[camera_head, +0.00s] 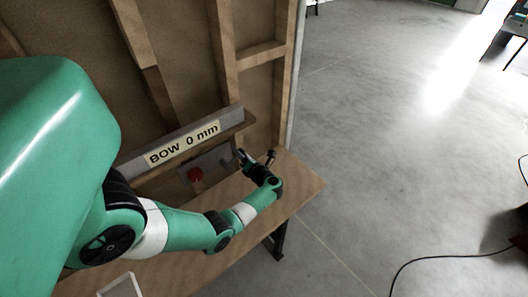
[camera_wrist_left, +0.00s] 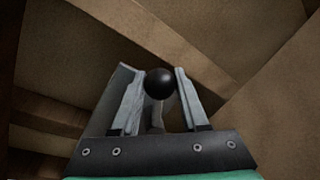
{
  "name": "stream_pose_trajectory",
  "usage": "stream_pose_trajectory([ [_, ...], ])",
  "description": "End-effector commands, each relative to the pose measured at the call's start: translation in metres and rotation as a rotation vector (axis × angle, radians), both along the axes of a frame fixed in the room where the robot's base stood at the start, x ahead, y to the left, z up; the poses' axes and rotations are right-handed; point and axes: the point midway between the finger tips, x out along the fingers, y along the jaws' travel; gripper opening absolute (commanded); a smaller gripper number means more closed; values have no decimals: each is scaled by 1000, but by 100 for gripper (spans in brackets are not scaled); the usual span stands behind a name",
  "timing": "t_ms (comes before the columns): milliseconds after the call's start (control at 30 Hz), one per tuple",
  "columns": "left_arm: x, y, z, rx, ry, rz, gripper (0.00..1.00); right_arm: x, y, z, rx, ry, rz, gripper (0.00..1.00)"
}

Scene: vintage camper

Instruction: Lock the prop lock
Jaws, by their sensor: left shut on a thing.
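A black ball knob (camera_wrist_left: 159,84) on a pale stem shows in the left wrist view, between the two fingers of my left gripper (camera_wrist_left: 156,95). The gripper is shut on this knob, which seems to be the handle of the prop lock. In the head view my left gripper (camera_head: 243,156) reaches the grey plate (camera_head: 212,161) at the wall, above the wooden bench. The gripper and wrist hide the knob and part of the plate there, so the lock's position cannot be told. My right gripper is not in view.
A red round knob (camera_head: 195,174) sits on the plate's left part. A grey beam with a "BOW 0 mm" label (camera_head: 184,143) runs above it. A small upright part (camera_head: 271,157) stands right of my wrist. The wooden bench (camera_head: 299,186) is bare at its right end.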

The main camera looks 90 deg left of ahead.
Motion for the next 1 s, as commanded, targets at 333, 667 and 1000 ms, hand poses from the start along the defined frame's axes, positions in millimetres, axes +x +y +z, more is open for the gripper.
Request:
stream_pose_trajectory([
  [333, -1, 0, -2, -8, 5, 0, 0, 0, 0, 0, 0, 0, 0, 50],
  [667, 0, 0, -2, -5, 4, 1, 73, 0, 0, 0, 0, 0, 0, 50],
  [1000, 12, -20, 5, -5, 3, -4, 73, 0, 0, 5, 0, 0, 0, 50],
])
